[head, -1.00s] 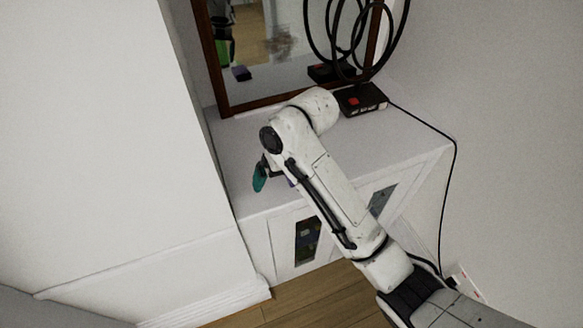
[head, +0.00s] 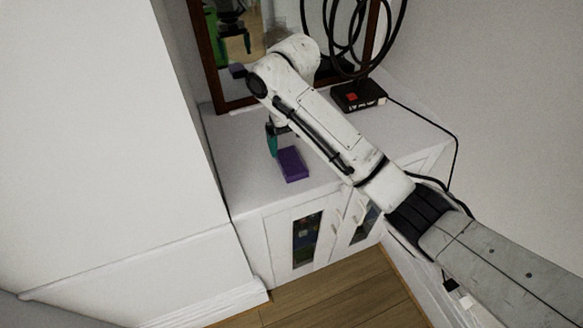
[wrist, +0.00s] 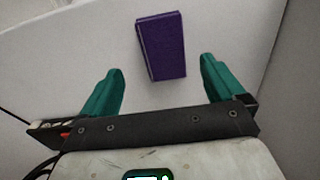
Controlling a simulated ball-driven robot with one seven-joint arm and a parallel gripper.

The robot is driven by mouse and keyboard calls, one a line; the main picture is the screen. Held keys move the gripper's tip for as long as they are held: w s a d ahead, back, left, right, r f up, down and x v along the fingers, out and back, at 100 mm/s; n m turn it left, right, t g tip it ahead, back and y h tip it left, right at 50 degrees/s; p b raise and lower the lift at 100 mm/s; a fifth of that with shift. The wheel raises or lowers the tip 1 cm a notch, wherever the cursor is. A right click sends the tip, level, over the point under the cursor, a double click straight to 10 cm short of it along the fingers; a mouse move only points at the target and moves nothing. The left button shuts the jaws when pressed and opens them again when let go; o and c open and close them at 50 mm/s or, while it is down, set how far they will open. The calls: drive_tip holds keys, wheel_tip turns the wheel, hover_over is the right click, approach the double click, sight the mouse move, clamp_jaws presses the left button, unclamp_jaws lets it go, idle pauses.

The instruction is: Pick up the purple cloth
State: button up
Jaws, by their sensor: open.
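The purple cloth (head: 293,164) is a flat, folded block lying on the white cabinet top (head: 240,180), toward its front edge. In the wrist view the cloth (wrist: 162,45) lies ahead of my gripper (wrist: 162,88), roughly centred between its two green fingers and mostly beyond their tips. My gripper is open and empty. In the head view one green finger of my gripper (head: 272,140) shows just behind and left of the cloth, and my arm hides the rest. The height of the fingers above the cabinet top is hard to tell.
A black box with a red mark (head: 358,95) and coiled black cable (head: 345,30) stands at the back right. A wood-framed mirror (head: 213,60) leans at the back. A white wall (head: 130,130) rises close on the left. The cabinet top around the cloth is clear.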

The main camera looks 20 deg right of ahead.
sight(292, 160)
drive_tip(key=shift+a+f, duration=0.2)
drive_tip(key=shift+f, duration=2.55)
drive_tip(key=c, duration=1.1)
drive_tip(key=shift+c, duration=0.2)
drive_tip(key=shift+r, duration=0.1)
